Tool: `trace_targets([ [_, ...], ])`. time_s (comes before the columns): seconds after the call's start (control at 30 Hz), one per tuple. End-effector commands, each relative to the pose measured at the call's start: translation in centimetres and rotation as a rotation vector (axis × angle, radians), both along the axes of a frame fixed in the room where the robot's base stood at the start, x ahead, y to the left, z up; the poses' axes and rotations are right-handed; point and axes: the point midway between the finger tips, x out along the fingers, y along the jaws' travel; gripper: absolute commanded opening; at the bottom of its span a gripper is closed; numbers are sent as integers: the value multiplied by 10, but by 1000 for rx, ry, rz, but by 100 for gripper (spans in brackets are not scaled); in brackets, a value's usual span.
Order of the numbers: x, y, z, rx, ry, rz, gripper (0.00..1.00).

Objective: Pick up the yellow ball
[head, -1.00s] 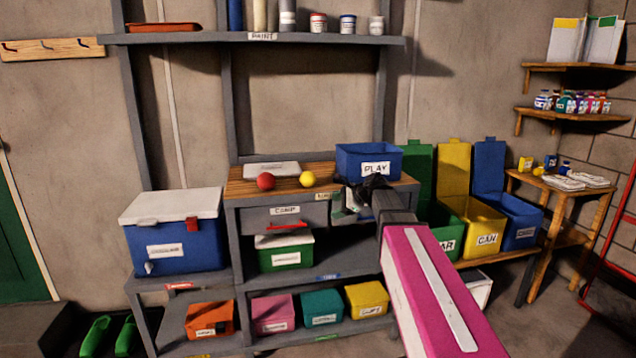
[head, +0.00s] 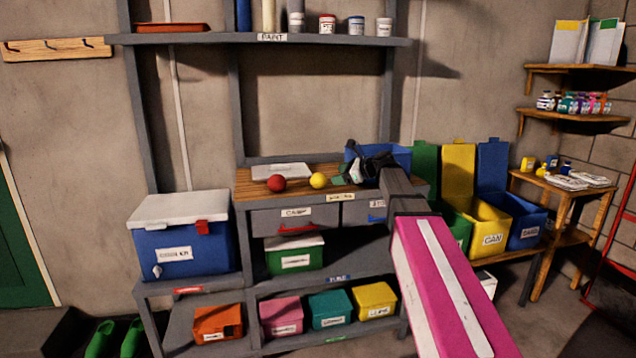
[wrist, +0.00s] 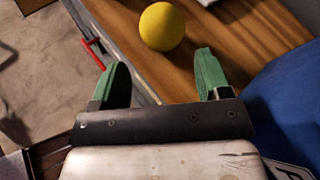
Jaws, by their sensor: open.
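The yellow ball (head: 318,181) rests on the wooden bench top (head: 246,187), just right of a red ball (head: 277,183). In the wrist view the yellow ball (wrist: 162,27) lies beyond my fingertips, between their lines and apart from them. My gripper (wrist: 158,75) is open and empty, with green fingers spread over the bench near its front edge. In the head view my gripper (head: 352,172) is to the right of the yellow ball, in front of the blue box, and partly hard to make out.
The blue box (head: 401,155) stands on the bench at right; its wall (wrist: 290,105) is close beside my gripper in the wrist view. A pale flat item (head: 282,171) lies behind the balls. A drawer with a red handle (head: 297,228) is below the bench edge.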

Motion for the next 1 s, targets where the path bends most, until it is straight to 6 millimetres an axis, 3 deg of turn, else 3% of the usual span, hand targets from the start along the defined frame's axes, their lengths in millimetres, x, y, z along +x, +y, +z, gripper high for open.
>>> trace_targets([
  [0.2,15,28,-13,-2,0,2,70],
  [0.47,23,41,-20,-2,-1,1,70],
  [0.73,39,70,-35,-2,0,2,70],
  [1.0,41,76,-37,-2,-1,0,70],
])
